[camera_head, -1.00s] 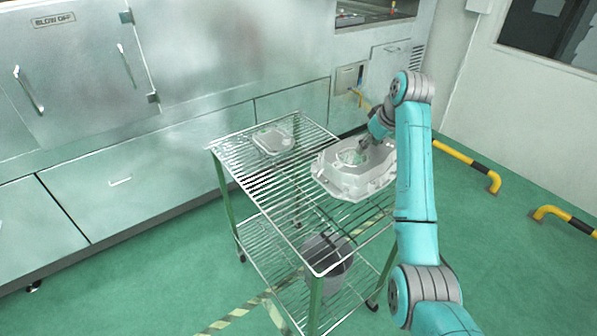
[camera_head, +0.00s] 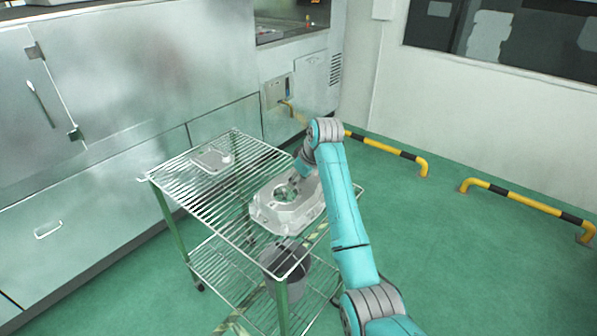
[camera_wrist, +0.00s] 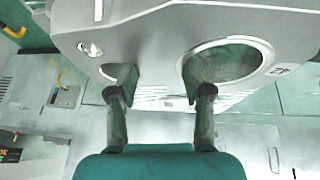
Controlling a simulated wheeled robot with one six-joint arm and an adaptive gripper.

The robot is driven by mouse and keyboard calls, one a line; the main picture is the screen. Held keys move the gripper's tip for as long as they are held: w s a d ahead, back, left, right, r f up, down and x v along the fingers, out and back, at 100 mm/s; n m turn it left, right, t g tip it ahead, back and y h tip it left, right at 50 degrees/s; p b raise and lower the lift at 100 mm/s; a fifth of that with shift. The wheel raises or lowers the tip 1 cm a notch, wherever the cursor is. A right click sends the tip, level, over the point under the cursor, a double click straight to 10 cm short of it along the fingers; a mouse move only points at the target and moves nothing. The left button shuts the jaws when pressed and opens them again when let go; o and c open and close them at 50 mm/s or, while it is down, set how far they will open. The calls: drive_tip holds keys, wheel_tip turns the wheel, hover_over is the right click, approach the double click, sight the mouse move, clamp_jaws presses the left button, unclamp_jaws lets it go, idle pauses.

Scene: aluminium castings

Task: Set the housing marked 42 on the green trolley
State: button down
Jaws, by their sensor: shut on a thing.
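A large pale grey cast housing (camera_head: 262,212) is held at the right part of the green-legged trolley (camera_head: 171,225), over its wire top shelf. I cannot tell whether it touches the shelf. My gripper (camera_head: 291,184) is shut on the housing from above. In the wrist view the two fingers of my gripper (camera_wrist: 158,88) meet the housing (camera_wrist: 150,50) beside its round opening.
A smaller flat casting (camera_head: 213,158) lies at the back left of the top shelf. A grey bucket (camera_head: 290,262) is low in the trolley. Steel cabinets (camera_head: 100,160) stand behind. Yellow-black floor rails (camera_head: 395,152) are at the right, with open green floor before them.

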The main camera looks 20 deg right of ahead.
drive_tip(key=shift+f, duration=0.55)
drive_tip(key=shift+c, duration=2.4)
unclamp_jaws()
drive_tip(key=shift+f, duration=0.15)
drive_tip(key=v, duration=1.2)
